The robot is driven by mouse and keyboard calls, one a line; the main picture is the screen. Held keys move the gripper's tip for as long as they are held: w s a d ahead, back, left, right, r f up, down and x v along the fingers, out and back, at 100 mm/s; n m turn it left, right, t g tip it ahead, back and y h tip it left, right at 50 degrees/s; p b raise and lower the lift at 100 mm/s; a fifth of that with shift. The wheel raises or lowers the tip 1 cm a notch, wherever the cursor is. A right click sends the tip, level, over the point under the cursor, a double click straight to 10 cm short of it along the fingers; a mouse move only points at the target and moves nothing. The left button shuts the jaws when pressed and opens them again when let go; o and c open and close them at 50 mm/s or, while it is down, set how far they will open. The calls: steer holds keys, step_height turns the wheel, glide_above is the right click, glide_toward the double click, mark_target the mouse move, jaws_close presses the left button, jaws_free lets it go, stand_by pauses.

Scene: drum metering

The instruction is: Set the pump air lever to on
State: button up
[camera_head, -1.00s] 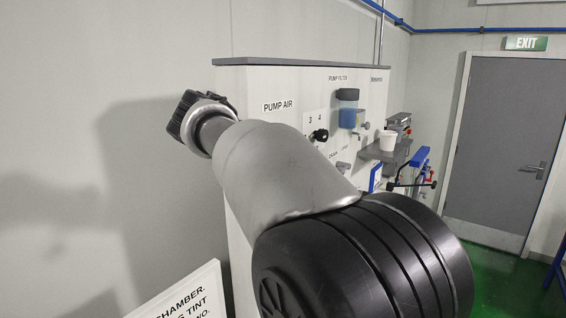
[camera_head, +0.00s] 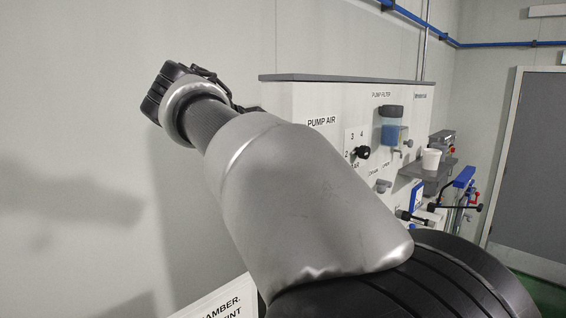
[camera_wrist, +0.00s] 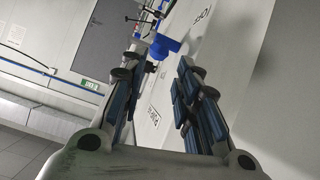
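The PUMP AIR label (camera_head: 322,121) is on the upper left of a white panel (camera_head: 300,100) in the head view. My arm covers the panel area below and left of it, and I cannot make out the pump air lever there. In the wrist view, a blue part (camera_wrist: 164,45) shows beyond the fingertips, beside the panel face; I cannot tell whether it is the lever. An OFF label (camera_wrist: 202,16) is on the panel near it. My gripper (camera_wrist: 158,72) is open, with nothing visible between its fingers. In the head view it is left of the panel's top edge.
A black selector knob (camera_head: 362,153) and a filter with blue liquid (camera_head: 391,125) are on the panel. A white cup (camera_head: 431,160) stands on a grey shelf (camera_head: 412,170) further right. A sign (camera_head: 215,308) stands low in front. A plain wall is on the left.

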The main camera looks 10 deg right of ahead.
steer(key=shift+d+f, duration=0.15)
steer(key=shift+f, duration=0.1)
steer(key=shift+c, duration=0.6)
steer(key=s+d+f+m+g+y+b, duration=0.1)
steer(key=f, duration=0.3)
steer(key=s+d+f+m+g+y+b, duration=0.1)
steer(key=d+f+y, duration=0.1)
steer(key=f, duration=0.2)
steer(key=s+d+f+m+g+y+b, duration=0.1)
steer(key=d+f, duration=0.1)
steer(key=f, duration=0.3)
steer(key=shift+g+y, duration=0.3)
steer(key=shift+y, duration=0.1)
jaws_close()
steer(key=s+f+m+y+b, duration=0.3)
steer(key=f+m+y, duration=0.2)
steer(key=f+y, duration=0.15)
steer(key=w+d+r+m+t+y+b, duration=0.1)
steer(key=d+r+m+t+y+b, duration=0.4)
steer(key=d+r+m+t+y, duration=0.5)
steer(key=w+a+f+m+h, duration=0.2)
steer(key=w+a+f+h, duration=0.1)
steer(key=w+a, duration=0.45)
steer(key=shift+g, duration=0.4)
steer(key=shift+w+d+r+p, duration=0.15)
steer(key=shift+r+p, duration=0.1)
steer(key=shift+r, duration=0.85)
steer(key=shift+d+r+p, duration=0.1)
steer(key=shift+r+p, duration=0.1)
steer(key=shift+r, duration=0.85)
